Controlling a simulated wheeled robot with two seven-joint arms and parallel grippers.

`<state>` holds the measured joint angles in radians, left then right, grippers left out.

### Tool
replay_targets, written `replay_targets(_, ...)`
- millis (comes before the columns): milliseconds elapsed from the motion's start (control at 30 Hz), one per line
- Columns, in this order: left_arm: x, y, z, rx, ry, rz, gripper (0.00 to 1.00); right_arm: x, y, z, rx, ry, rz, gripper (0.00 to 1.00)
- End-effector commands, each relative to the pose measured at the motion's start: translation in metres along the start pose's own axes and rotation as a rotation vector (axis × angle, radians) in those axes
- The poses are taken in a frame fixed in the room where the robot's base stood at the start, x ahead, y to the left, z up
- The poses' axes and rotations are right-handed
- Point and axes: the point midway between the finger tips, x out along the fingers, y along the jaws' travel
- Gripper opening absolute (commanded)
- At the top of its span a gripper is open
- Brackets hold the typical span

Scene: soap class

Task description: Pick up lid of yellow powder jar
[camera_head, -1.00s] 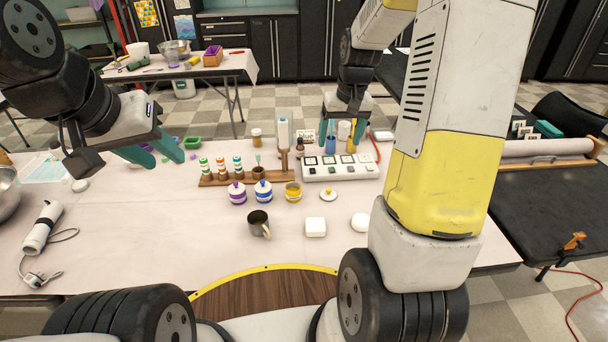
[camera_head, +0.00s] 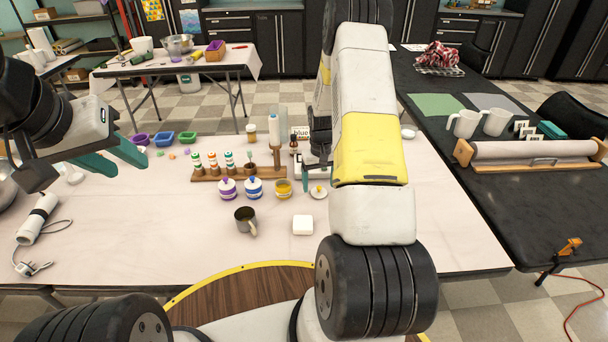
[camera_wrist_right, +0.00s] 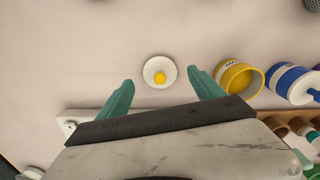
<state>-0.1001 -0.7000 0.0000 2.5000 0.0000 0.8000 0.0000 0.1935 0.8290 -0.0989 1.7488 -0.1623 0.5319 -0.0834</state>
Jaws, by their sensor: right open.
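The lid of the yellow powder jar (camera_head: 319,192) is a small white disc with a yellow knob. It lies on the table to the right of the open yellow jar (camera_head: 284,189). In the right wrist view the lid (camera_wrist_right: 149,70) shows between the fingertips of my right gripper (camera_wrist_right: 160,78), which is open, with gaps on both sides. The yellow jar (camera_wrist_right: 226,76) is just right of the right-hand finger there. In the head view my arm partly hides the right gripper. My left gripper (camera_head: 130,170) is open and empty over the table's left side.
Blue (camera_head: 253,188) and purple (camera_head: 228,189) lidded jars stand left of the yellow one. A wooden rack (camera_head: 225,175) with small bottles is behind them. A mug (camera_head: 244,221) and a white square block (camera_head: 303,225) are in front.

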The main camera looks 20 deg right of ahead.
Motion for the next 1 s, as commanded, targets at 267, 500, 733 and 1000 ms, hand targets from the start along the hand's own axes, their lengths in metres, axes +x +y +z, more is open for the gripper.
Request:
replay_targets(267, 0.0, 0.0, 0.0, 0.0, 0.0, 0.0, 0.36, 0.021, 0.0, -0.001, 0.0, 0.002, 0.0, 0.77)
replay_targets(500, 0.0, 0.0, 0.0, 0.0, 0.0, 0.0, 0.36, 0.021, 0.0, -0.001, 0.0, 0.002, 0.0, 0.59)
replay_targets(733, 0.0, 0.0, 0.0, 0.0, 0.0, 0.0, 0.36, 0.021, 0.0, -0.001, 0.0, 0.001, 0.0, 0.14)
replay_targets(1000, 0.0, 0.0, 0.0, 0.0, 0.0, 0.0, 0.36, 0.02, 0.0, -0.001, 0.0, 0.002, 0.0, 0.13)
